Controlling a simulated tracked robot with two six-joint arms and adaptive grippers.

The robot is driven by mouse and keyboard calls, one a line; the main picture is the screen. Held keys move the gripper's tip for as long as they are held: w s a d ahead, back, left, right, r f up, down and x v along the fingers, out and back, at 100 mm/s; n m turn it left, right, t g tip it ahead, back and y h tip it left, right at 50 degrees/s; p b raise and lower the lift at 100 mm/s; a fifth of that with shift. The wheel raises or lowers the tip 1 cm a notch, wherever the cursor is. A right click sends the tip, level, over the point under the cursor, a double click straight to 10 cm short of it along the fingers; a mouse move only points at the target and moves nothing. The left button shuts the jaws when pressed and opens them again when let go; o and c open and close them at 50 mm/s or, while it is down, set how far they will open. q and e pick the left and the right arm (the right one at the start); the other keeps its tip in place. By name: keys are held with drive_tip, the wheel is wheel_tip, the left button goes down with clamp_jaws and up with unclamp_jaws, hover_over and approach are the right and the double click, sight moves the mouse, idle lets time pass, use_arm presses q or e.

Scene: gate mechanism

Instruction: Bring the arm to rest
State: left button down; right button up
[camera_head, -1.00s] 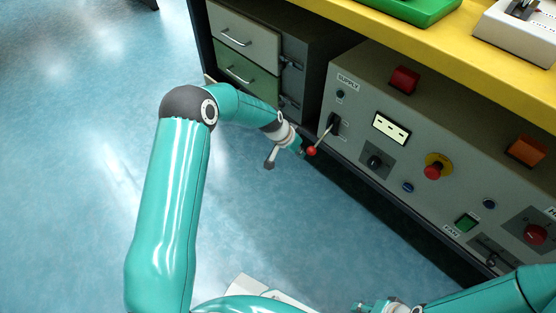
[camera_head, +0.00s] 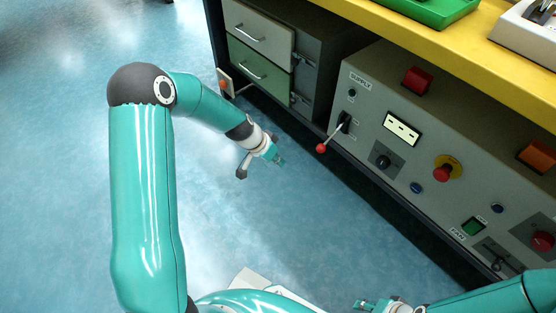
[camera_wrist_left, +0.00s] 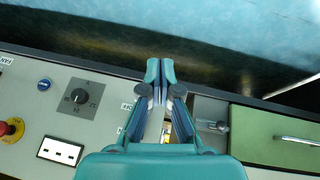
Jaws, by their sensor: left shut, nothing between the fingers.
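My left arm is teal and comes in from the left in the head view. Its gripper (camera_head: 279,160) hangs over the blue floor, left of the supply lever and apart from it. The lever has a red ball knob (camera_head: 321,148) and points down and to the left from the panel. In the left wrist view my left gripper (camera_wrist_left: 160,66) shows with its fingers together and nothing between them. My right arm (camera_head: 490,294) enters at the lower right of the head view. The right gripper (camera_head: 366,305) is small at the bottom edge, and its finger state is unclear.
The grey control panel (camera_head: 400,165) carries a rotary knob (camera_head: 383,161), a red emergency button (camera_head: 443,172) and several switches. A drawer cabinet (camera_head: 262,65) stands at its left under the yellow worktop (camera_head: 470,50). The floor left of the panel is open.

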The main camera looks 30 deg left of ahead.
idle(0.4)
use_arm(q)
drive_tip(key=s+d+f+n+g, duration=0.1)
drive_tip(key=s+d+f+g, duration=0.15)
drive_tip(key=s+d, duration=0.4)
drive_tip(key=s+d+f+n+g+p, duration=0.1)
drive_tip(key=s+d+f, duration=0.3)
drive_tip(key=s, duration=0.6)
drive_tip(key=s+d+f+n+g, duration=0.1)
drive_tip(key=s+d+f, duration=0.2)
drive_tip(key=s+d, duration=0.4)
wheel_tip(320, 180, up, 38)
drive_tip(key=a+n+p, duration=0.1)
drive_tip(key=p, duration=3.7)
drive_tip(key=shift+a+n+h, duration=0.15)
drive_tip(key=shift+n+h, duration=0.15)
drive_tip(key=shift+h, duration=0.1)
drive_tip(key=shift+f+t, duration=0.15)
drive_tip(key=shift+t, duration=0.1)
